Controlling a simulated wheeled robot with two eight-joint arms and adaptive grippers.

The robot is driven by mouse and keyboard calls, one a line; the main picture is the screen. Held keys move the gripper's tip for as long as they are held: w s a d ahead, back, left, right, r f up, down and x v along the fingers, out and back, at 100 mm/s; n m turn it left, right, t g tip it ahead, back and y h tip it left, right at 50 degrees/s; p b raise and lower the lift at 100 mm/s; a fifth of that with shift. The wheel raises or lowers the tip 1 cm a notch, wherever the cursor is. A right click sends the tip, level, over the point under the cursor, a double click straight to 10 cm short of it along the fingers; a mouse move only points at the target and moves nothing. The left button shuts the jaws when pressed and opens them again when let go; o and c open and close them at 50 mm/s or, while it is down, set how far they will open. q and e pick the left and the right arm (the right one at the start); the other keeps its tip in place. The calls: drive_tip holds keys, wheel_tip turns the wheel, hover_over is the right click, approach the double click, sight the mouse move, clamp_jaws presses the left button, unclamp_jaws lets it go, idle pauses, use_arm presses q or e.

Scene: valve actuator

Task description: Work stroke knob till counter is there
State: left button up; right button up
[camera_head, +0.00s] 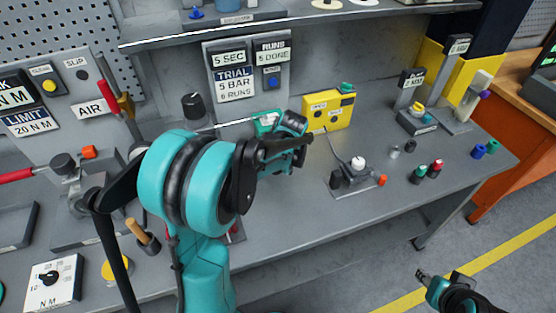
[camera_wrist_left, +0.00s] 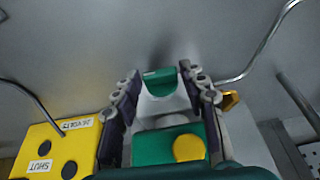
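The counter plate (camera_head: 272,52) on the grey panel reads "RUNS 5 DONE". A trial card (camera_head: 235,85) below left reads "TRIAL 5 BAR 6 RUNS". I can read no stroke label, so I cannot tell which knob is the stroke knob. My left gripper (camera_wrist_left: 160,75) is open around a green and white fitting (camera_wrist_left: 160,150) with a round yellow face. I cannot tell if the fingers touch it. The green fitting (camera_head: 266,122) also shows partly behind the gripper (camera_head: 296,138) in the head view. My right gripper (camera_head: 432,279) is over the floor at lower right, its opening unclear.
A yellow box (camera_head: 318,124) stands just right of my left gripper. A black knob (camera_head: 193,105) stands left of the panel. A shelf (camera_head: 300,28) overhangs the back.

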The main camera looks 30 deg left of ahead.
use_arm(q)
drive_tip(key=shift+o, duration=0.3)
drive_tip(key=v, duration=1.2)
drive_tip(key=shift+d, duration=0.1)
drive_tip(key=s+d+f+m+t+h, duration=0.3)
drive_tip(key=s+d+m, duration=0.6)
drive_tip(key=s, duration=0.7)
drive_tip(key=d+t, duration=0.1)
drive_tip(key=d, duration=0.1)
drive_tip(key=shift+s+d+f+m, duration=0.2)
drive_tip(key=shift+s+d+m, duration=0.15)
drive_tip(key=shift+m, duration=0.05)
drive_tip(key=shift+c, duration=0.3)
